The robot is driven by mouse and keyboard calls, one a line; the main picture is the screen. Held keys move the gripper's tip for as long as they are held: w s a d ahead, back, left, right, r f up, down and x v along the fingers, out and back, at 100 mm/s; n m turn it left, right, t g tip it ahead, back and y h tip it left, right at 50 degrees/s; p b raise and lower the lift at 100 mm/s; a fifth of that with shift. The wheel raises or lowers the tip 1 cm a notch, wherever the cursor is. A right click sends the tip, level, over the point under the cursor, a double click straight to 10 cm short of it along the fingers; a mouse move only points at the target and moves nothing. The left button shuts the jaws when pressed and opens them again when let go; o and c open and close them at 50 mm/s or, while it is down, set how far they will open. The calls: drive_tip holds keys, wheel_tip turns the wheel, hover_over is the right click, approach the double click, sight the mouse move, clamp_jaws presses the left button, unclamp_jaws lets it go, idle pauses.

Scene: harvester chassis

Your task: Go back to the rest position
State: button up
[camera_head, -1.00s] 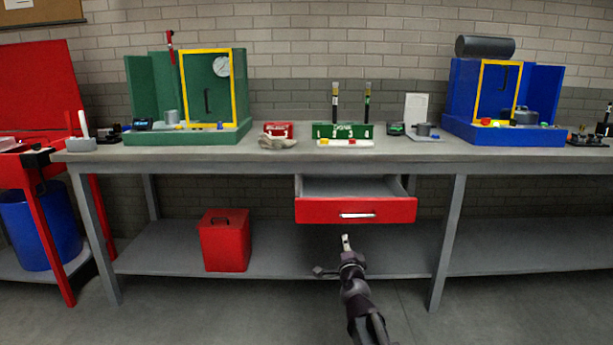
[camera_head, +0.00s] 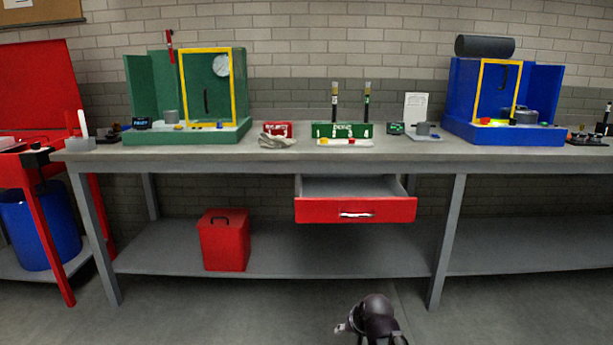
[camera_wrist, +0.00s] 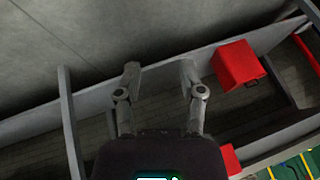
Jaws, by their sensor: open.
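My gripper shows in the wrist view (camera_wrist: 158,78) with its two fingers spread apart and nothing between them. In the head view my arm's end (camera_head: 372,322) is low at the bottom edge, in front of the workbench and below the drawer; the fingers are hardly visible there. The red-fronted drawer (camera_head: 330,210) under the bench top stands pulled out, and the part of its inside that shows looks empty. My gripper is apart from the drawer.
The grey workbench (camera_head: 290,152) carries a green station (camera_head: 150,85), a blue station (camera_head: 545,90) and small items between them. A red box (camera_head: 224,240) stands on the lower shelf. A red cart (camera_head: 35,90) and blue bin (camera_head: 38,230) are at left. The floor in front is clear.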

drive_tip(key=s+d+f+n+g+h, duration=0.1)
drive_tip(key=s+d+g+h, duration=0.15)
drive_tip(key=s, duration=0.25)
drive_tip(key=s+d+f+g+h, duration=0.1)
drive_tip(key=s+d+g, duration=0.25)
drive_tip(key=s, duration=0.25)
wheel_tip(320, 180, up, 38)
drive_tip(key=p, duration=3.8)
drive_tip(key=shift+w+f+t, duration=0.25)
drive_tip(key=shift+w+t, duration=0.05)
drive_tip(key=shift+t, duration=0.1)
